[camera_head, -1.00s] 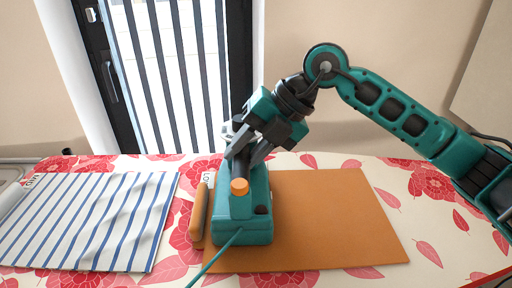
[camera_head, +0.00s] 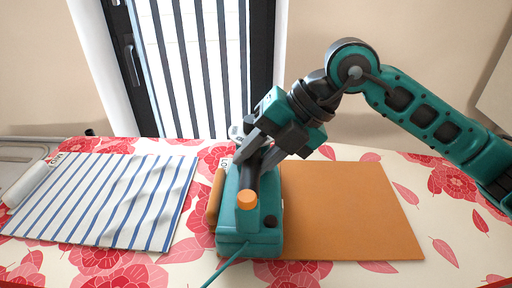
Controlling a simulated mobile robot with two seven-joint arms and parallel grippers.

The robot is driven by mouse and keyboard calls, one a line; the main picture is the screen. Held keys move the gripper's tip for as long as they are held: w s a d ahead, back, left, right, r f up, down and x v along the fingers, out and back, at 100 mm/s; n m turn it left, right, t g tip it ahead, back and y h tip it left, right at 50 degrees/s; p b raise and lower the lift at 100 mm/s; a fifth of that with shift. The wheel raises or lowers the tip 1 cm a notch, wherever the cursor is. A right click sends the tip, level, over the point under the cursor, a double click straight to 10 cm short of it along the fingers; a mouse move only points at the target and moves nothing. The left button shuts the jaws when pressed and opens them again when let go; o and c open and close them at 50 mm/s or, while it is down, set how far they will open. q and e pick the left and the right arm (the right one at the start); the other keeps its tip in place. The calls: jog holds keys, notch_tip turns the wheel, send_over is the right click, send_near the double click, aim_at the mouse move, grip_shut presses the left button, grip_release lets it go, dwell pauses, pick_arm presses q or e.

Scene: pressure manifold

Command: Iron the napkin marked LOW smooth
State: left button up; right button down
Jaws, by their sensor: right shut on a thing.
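The orange napkin (camera_head: 345,215) lies flat on the flowered cover, with a rolled-up orange strip (camera_head: 214,200) along its left side. A small white tag (camera_head: 226,164) at its far left corner shows letters that look like "LO"; the rest is hidden. A teal iron (camera_head: 236,225) with an orange knob stands on the napkin's left part, beside the roll. My right gripper (camera_head: 256,158) is shut on the iron's dark handle from above. The iron hides the napkin under it. The bare part to its right looks smooth. My left gripper is not in view.
A blue-striped white napkin (camera_head: 105,205) lies at the left, with a white roll (camera_head: 30,185) at its left side and a tag (camera_head: 57,158) I cannot read. The iron's teal cord (camera_head: 224,272) runs toward the near edge. The flowered cover (camera_head: 455,225) is clear at the right.

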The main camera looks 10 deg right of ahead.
jog(key=shift+r, duration=0.6)
jog(key=shift+w+r+p, duration=0.1)
jog(key=shift+r+p, duration=0.75)
jog(key=shift+r, duration=0.4)
jog(key=shift+r+p, duration=1.05)
jog(key=shift+r, duration=0.1)
jog(key=shift+r+p, duration=0.4)
jog(key=shift+r, duration=0.2)
